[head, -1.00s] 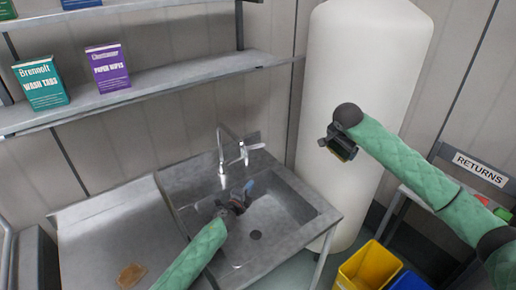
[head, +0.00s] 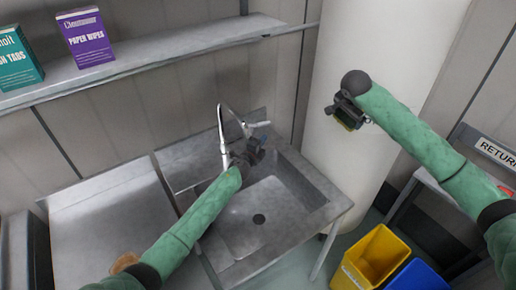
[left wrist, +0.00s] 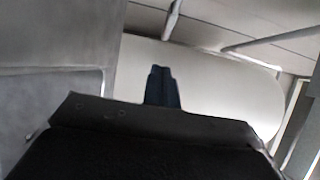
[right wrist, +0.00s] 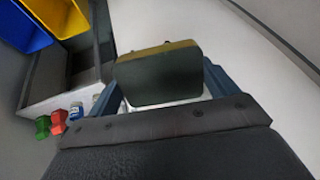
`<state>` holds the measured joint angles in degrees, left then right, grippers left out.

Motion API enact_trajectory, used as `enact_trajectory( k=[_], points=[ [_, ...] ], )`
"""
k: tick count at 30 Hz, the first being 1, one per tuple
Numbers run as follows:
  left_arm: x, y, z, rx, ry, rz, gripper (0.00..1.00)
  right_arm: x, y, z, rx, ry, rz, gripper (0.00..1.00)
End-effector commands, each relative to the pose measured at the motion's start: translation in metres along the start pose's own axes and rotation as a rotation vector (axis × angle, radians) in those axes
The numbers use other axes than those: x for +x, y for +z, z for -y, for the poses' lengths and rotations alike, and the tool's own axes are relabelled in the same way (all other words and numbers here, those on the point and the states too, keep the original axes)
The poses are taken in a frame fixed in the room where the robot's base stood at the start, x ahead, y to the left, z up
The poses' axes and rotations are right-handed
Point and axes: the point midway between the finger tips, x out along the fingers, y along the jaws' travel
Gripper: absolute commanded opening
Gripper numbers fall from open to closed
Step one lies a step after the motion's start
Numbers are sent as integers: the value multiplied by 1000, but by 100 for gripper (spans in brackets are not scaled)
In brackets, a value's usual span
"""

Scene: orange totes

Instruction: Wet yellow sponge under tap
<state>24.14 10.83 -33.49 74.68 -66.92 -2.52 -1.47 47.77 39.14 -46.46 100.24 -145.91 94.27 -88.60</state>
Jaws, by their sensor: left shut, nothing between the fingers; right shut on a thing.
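The tap (head: 222,135) rises at the back of the steel sink (head: 290,215), with a lever (head: 259,125) to its right. My left gripper (head: 260,148) is shut and empty, just below the lever; whether it touches the tap cannot be told. Its closed fingers (left wrist: 163,88) show in the left wrist view. My right gripper (head: 340,115) is shut on the sponge, in the air right of the sink, before the white tank. The sponge (right wrist: 160,78) shows a dark green face and a yellow edge between the blue fingers. No water is visible.
A tan lump (head: 124,262) lies on the drainboard (head: 100,225), partly behind my left arm. A white tank (head: 375,60) stands behind my right gripper. A yellow bin (head: 372,258) and a blue bin (head: 418,277) stand below right. A shelf (head: 150,58) with boxes is above.

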Motion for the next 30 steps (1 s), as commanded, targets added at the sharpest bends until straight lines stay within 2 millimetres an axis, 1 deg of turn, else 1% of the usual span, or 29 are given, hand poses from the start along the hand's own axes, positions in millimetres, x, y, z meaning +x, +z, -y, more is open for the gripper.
enact_trajectory(
  k=[1, 3, 5, 6, 9, 12, 19, 28, 30],
  points=[
    [10, 0, -2, 0, -1, 0, 0, 5, 2, -1, 0, 0, 0, 67],
    [21, 0, -2, 0, -2, 0, 0, 10, 5, -3, 0, 0, 0, 67],
    [30, 0, -2, 1, -1, 0, 0, 13, 6, -3, 0, 0, 0, 67],
    [35, 3, -2, 1, -1, 2, 0, 15, 7, -4, 0, 0, 0, 67],
    [44, 14, -2, 1, -1, 1, 0, 21, 10, -6, 0, 0, 0, 67],
    [52, 21, -2, 1, 0, 0, 0, 25, 12, -7, 0, 0, 0, 67],
    [59, 28, 0, -1, 0, 0, 0, 28, 13, -7, 0, 0, 0, 67],
    [59, 28, 0, -1, 0, 0, 0, 27, 13, -7, 0, 0, 0, 67],
    [60, 26, 0, -1, 0, 2, 0, 27, 13, -7, 0, 0, 0, 67]
  ],
)
